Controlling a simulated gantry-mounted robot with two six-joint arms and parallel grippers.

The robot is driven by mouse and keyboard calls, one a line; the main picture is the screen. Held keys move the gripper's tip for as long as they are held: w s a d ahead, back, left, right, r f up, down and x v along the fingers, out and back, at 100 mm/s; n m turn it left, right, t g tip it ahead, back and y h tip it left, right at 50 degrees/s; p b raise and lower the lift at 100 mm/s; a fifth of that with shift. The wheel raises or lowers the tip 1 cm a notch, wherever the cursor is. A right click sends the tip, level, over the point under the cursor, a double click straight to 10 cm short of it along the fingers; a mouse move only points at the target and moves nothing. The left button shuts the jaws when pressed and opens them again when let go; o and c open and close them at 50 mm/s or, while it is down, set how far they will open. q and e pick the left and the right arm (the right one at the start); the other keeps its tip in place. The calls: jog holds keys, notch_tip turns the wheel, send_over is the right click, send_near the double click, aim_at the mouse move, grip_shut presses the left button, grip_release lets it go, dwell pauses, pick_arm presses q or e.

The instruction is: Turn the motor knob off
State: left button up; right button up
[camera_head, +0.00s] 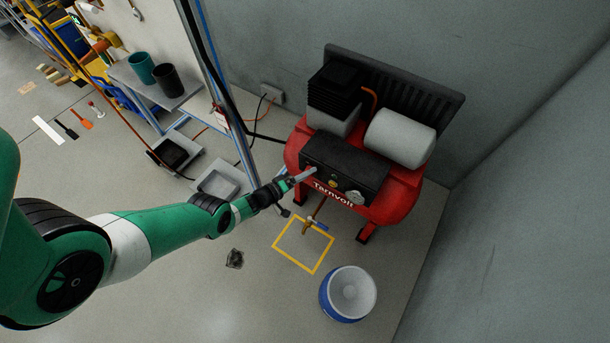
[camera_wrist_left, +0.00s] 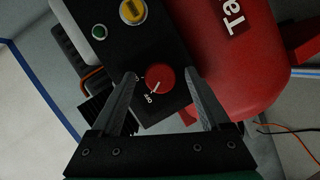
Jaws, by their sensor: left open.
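The red motor knob (camera_wrist_left: 159,78) is on the dark control panel (camera_wrist_left: 118,52) of the red compressor, and the left wrist view shows it between my open fingers. Its white pointer mark slants down-left in that picture, towards the "OFF" lettering. My left gripper (camera_wrist_left: 160,84) has a finger on each side of the knob, with gaps showing; I cannot tell how deep the tips reach. In the head view my left gripper (camera_head: 306,174) is at the left front of the compressor panel (camera_head: 343,172), and the knob is hidden there. My right gripper is not in view.
A green button (camera_wrist_left: 99,32) and a yellow switch (camera_wrist_left: 132,11) share the panel. The compressor tank (camera_head: 396,204) stands by the wall. A blue-and-white round container (camera_head: 349,292) and a yellow floor square (camera_head: 281,258) lie in front. Left is a shelf (camera_head: 190,96) with cups.

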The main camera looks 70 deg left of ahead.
pick_arm(q)
jog(key=p+v, duration=0.6)
jog(key=v, duration=0.5)
jog(key=shift+s+p, duration=0.3)
jog(key=shift+p, duration=0.1)
jog(key=shift+d, duration=0.15)
